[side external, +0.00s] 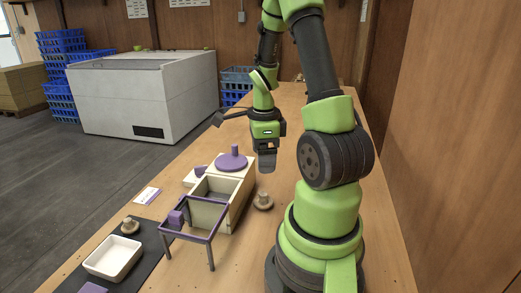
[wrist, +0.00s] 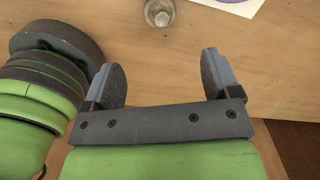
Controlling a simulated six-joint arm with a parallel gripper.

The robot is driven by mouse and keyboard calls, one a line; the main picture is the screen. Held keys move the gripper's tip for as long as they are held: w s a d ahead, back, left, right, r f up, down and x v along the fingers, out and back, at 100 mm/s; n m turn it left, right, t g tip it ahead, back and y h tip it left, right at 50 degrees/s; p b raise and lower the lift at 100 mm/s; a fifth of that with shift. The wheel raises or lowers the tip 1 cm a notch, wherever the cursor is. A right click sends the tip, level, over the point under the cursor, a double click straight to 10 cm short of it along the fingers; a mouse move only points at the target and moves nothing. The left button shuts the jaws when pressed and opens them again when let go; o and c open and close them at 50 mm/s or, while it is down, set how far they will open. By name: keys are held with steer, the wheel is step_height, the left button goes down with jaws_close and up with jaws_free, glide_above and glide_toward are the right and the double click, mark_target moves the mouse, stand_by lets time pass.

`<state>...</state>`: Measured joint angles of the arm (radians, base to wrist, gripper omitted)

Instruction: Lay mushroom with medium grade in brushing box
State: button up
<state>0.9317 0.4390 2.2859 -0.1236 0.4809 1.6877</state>
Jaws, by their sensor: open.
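A brown-capped mushroom (side external: 263,201) stands on the wooden table just right of the open-topped pale box. A second mushroom (side external: 130,225) stands on the dark mat at the lower left. The pale box (side external: 222,184) has an open compartment in front and a round purple knobbed lid (side external: 232,161) behind; I cannot tell for sure that it is the brushing box. My gripper (side external: 267,168) hangs above the table behind the nearer mushroom, apart from it. In the wrist view, my gripper (wrist: 160,72) is open and empty, with a mushroom (wrist: 159,13) beyond the fingertips at the top edge.
A purple frame (side external: 196,224) on legs stands in front of the box. A white tray (side external: 113,258) sits on the dark mat (side external: 152,254). A small white card (side external: 147,196) lies left of the box. The table behind my gripper is mostly clear.

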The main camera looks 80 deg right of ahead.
steer(key=w+a+r+n+t, duration=0.1)
steer(key=a+r+n+t, duration=0.2)
steer(key=a+r+n, duration=0.4)
steer(key=w+a+r+n+t, duration=0.2)
steer(key=a+r+n, duration=0.6)
steer(key=n, duration=0.5)
steer(key=shift+w+a+r+n+t, duration=0.3)
steer(key=shift+a+t, duration=0.1)
steer(key=shift+a, duration=0.65)
steer(key=s+a+n, duration=0.1)
steer(key=n, duration=0.1)
steer(key=s+a+r+n+t+y, duration=0.1)
steer(key=n, duration=0.1)
steer(key=s+a+r+n+y, duration=0.1)
steer(key=a+n, duration=0.1)
steer(key=shift+a+r, duration=0.1)
steer(key=shift+c, duration=0.7)
steer(key=shift+s+a+n, duration=0.2)
steer(key=shift+s+n, duration=0.05)
steer(key=shift+n, duration=0.15)
steer(key=c, duration=0.4)
